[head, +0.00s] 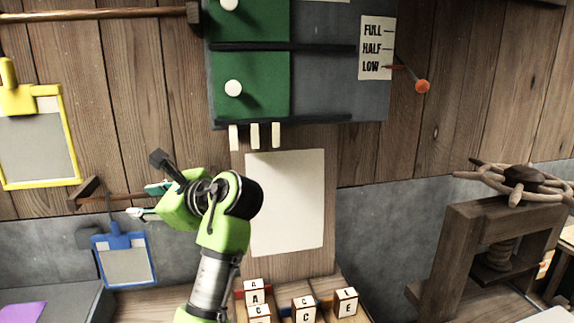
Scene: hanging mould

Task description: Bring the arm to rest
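My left gripper (145,201) is the lime-green one in the middle left, pointing left, its pale tips apart with nothing seen between them. The tips are close to a wooden wall peg (88,193). A blue-framed mould (151,272) with a grey panel hangs below the peg, and its thin hook reaches up to the peg's rod. It hangs nearly upright, below and left of the gripper. Whether the gripper touches the rod or hook cannot be told. My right gripper is out of view.
A yellow-framed mould (68,140) hangs further left. A green and grey wall box (325,80) with a level scale is above. A blank sheet (286,203) hangs behind my arm. Letter blocks (304,310) stand at the bottom. A wooden screw press (490,240) stands right.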

